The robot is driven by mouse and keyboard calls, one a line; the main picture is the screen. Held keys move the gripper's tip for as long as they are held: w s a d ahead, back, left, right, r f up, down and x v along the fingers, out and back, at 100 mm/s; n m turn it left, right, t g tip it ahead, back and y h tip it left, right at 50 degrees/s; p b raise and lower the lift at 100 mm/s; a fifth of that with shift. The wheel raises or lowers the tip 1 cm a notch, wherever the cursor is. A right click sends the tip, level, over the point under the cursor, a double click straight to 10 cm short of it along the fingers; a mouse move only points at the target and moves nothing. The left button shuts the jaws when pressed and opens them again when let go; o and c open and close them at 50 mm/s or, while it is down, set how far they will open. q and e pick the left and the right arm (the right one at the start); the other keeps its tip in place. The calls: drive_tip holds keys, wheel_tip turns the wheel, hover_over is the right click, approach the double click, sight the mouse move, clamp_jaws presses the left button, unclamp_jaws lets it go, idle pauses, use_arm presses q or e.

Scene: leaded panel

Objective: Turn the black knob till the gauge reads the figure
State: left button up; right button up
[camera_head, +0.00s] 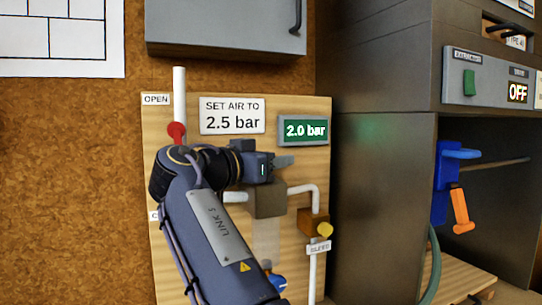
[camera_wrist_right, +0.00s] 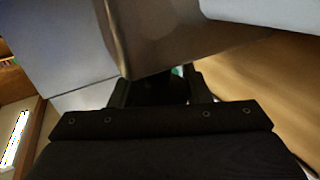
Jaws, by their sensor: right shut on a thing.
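The gauge (camera_head: 303,130) is a green display on the wooden board and reads 2.0 bar. A white sign (camera_head: 232,116) beside it says SET AIR TO 2.5 bar. My right gripper (camera_head: 283,162) is in front of the board, just above a dark brown block (camera_head: 268,201) on the white pipe. In the right wrist view my right gripper (camera_wrist_right: 157,92) is shut on a dark thing between its fingers, which I take to be the black knob (camera_wrist_right: 158,91). The knob is hidden by the gripper in the head view. My left gripper is not in view.
A red-handled valve (camera_head: 177,131) on a white pipe stands left, near an OPEN label. A yellow knob (camera_head: 325,230) sits lower right of the block. A grey cabinet (camera_head: 228,28) hangs above. A dark machine housing (camera_head: 375,180) stands close on the right.

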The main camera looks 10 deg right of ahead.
drive_tip(key=o, duration=0.9)
drive_tip(key=shift+o, duration=0.2)
drive_tip(key=v, duration=0.7)
drive_tip(key=shift+s+a, duration=0.2)
drive_tip(key=shift+a, duration=0.1)
